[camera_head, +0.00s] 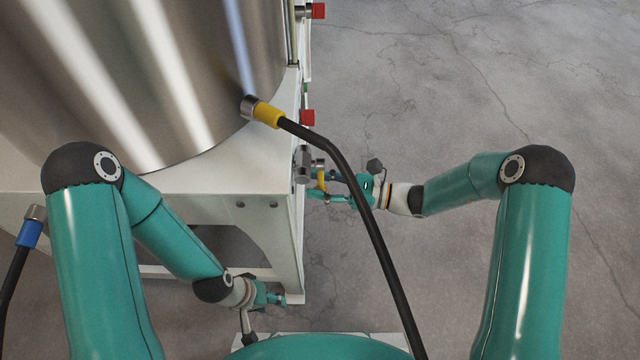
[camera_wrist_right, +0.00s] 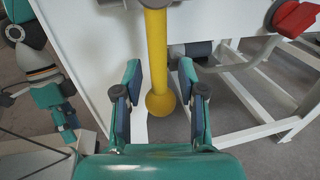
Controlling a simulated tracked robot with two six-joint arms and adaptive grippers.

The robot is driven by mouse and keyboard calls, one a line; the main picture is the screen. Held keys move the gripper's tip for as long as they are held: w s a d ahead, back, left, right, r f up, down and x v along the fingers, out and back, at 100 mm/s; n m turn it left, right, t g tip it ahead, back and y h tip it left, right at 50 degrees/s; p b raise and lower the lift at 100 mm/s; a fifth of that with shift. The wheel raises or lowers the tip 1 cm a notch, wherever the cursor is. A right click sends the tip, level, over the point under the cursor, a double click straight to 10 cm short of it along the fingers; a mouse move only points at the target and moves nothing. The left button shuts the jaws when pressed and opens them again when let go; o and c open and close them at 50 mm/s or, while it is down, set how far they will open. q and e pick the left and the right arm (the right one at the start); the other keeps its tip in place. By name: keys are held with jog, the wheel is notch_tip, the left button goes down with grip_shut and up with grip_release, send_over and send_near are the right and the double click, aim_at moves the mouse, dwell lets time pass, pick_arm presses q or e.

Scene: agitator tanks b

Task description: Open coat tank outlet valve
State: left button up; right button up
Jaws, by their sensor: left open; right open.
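The steel tank (camera_head: 140,70) stands on a white frame at the upper left of the head view. A valve (camera_head: 303,165) with a yellow handle (camera_head: 321,179) sits on the frame's right side. In the right wrist view the yellow handle (camera_wrist_right: 156,50) hangs down and ends in a yellow ball. My right gripper (camera_head: 328,187) is open at the handle. In the right wrist view its fingers (camera_wrist_right: 160,82) are on either side of the handle, with visible gaps. My left gripper (camera_head: 274,298) is open and empty beside the frame's lower leg.
A black hose (camera_head: 350,170) with a yellow collar (camera_head: 267,113) runs down in front of my right gripper in the head view. Red parts (camera_head: 307,118) stick out along the frame's right side. A blue-collared hose (camera_head: 30,234) is at the left. The floor to the right is clear.

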grip_shut()
jog(key=shift+s+f, duration=0.1)
dwell(0.4)
